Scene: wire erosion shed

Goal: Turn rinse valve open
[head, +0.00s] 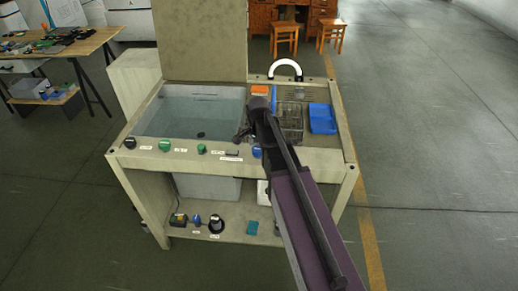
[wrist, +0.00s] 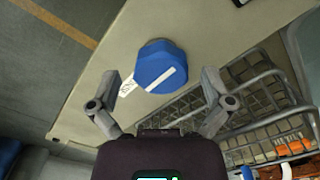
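The rinse valve appears to be the blue faceted knob (wrist: 160,66) with a white line across its face, on the pale front panel in the wrist view. A small white label (wrist: 127,87) lies beside it, partly hidden. In the head view my gripper (head: 242,136) is small and dark above the panel.
Black (head: 165,145) and green (head: 201,149) knobs line the panel to the left. A water-filled tank (head: 190,118) is behind them. A wire basket (head: 291,124) and a blue tray (head: 322,119) are to the right. Open floor (head: 430,170) lies right of the bench.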

